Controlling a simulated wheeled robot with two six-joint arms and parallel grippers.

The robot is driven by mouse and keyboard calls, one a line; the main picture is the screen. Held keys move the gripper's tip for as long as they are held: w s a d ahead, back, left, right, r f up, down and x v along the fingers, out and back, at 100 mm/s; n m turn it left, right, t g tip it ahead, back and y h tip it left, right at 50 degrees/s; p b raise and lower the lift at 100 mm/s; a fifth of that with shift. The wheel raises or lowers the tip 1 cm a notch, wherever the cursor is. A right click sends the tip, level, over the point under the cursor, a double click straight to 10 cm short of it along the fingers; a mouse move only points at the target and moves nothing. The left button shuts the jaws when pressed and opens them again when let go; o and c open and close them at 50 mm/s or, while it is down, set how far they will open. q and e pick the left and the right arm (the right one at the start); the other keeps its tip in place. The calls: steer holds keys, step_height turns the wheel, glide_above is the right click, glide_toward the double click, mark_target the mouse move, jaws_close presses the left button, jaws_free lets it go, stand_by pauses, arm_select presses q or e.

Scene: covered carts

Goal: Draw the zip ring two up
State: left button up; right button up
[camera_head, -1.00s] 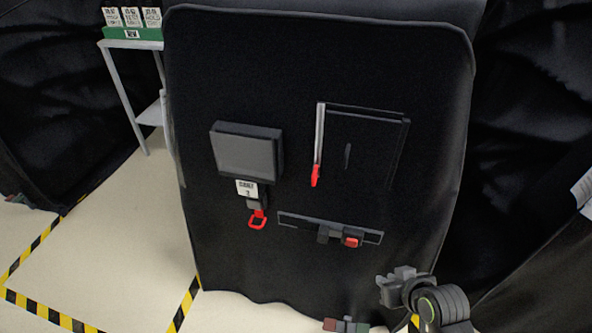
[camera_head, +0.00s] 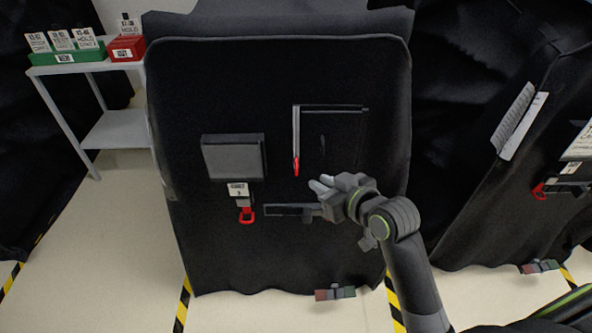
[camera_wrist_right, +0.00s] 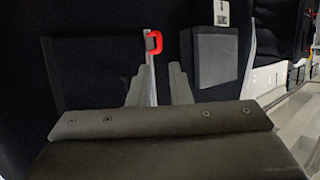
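A black covered cart (camera_head: 230,255) stands in front of me in the head view. The red zip ring (camera_head: 296,166) hangs at the lower end of a pale upright zip (camera_head: 296,127) on its cover. My right gripper (camera_head: 318,183) is just below and right of the ring, apart from it. In the right wrist view, which looks upside down, the ring (camera_wrist_right: 154,42) shows beyond the two fingertips (camera_wrist_right: 160,68). My left gripper is not in view.
Left of the zip are a grey flap (camera_head: 233,158) and a red loop (camera_head: 247,214) under a white tag (camera_head: 238,189). A dark bar (camera_head: 283,210) runs behind my right gripper. A shelf (camera_head: 115,128) with card boxes stands left; another covered cart (camera_head: 470,150) stands right.

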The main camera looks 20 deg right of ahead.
mark_target(297, 171)
steer(key=x, duration=1.1)
steer(key=shift+w+f, duration=0.15)
jaws_close()
